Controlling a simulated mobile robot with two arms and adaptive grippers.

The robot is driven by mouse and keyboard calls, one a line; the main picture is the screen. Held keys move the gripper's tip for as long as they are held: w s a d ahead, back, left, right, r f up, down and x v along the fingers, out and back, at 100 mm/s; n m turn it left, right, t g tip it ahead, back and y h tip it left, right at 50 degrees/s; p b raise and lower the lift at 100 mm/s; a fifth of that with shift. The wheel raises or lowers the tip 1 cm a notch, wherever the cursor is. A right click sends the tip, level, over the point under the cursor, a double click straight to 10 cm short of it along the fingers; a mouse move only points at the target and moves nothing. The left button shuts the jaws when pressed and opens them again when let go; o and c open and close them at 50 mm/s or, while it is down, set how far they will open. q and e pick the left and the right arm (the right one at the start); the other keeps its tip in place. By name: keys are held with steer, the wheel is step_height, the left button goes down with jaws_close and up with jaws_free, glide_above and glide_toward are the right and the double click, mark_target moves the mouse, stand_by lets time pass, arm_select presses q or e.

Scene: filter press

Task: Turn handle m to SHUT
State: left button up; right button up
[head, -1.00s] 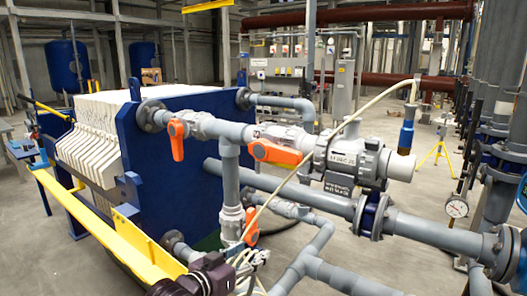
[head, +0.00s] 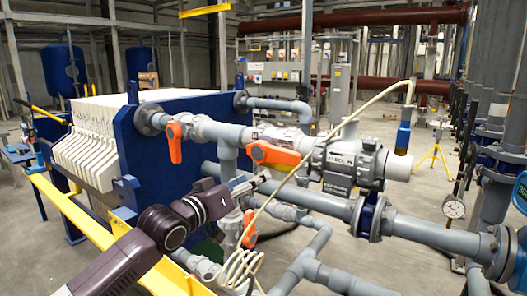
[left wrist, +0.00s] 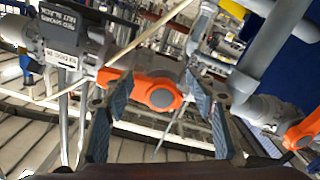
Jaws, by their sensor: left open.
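Several orange valve handles show on the grey pipework, and I cannot read a letter m on any of them. One orange handle (head: 273,154) lies along the upper pipe beside a grey valve body; it also shows in the left wrist view (left wrist: 148,90). A second handle (head: 174,142) hangs down on the same pipe to the left. A third (head: 249,228) is lower, on the vertical pipe, partly hidden. My left gripper (head: 253,184) is open just below the first handle. In the left wrist view its fingers (left wrist: 158,88) frame that handle, with no grip visible. My right gripper is out of view.
A cream hose (head: 305,147) runs diagonally close to my left gripper and the handle. The blue filter press plate (head: 185,183) stands behind, with a yellow rail (head: 85,220) at left.

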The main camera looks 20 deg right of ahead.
mark_target(277, 157)
arm_select(q)
steer(key=s+d+r+n+p, duration=0.25)
steer(key=r+n+p, duration=0.35)
steer(key=n+p, duration=0.5)
steer(key=w+d+b, duration=0.1)
steer(key=b, duration=0.1)
steer(key=w+d+f+n+b, duration=0.1)
steer(key=d+b, duration=0.1)
steer(key=w+d+n+b, duration=0.1)
steer(key=d, duration=0.1)
steer(key=shift+w+f+b, duration=0.25)
steer(key=shift+w+b, duration=0.05)
steer(key=shift+b, duration=0.1)
steer(key=shift+w+d+r+b, duration=0.2)
steer(key=shift+d+b, duration=0.1)
steer(key=shift+r, duration=0.1)
steer(key=shift+w, duration=0.1)
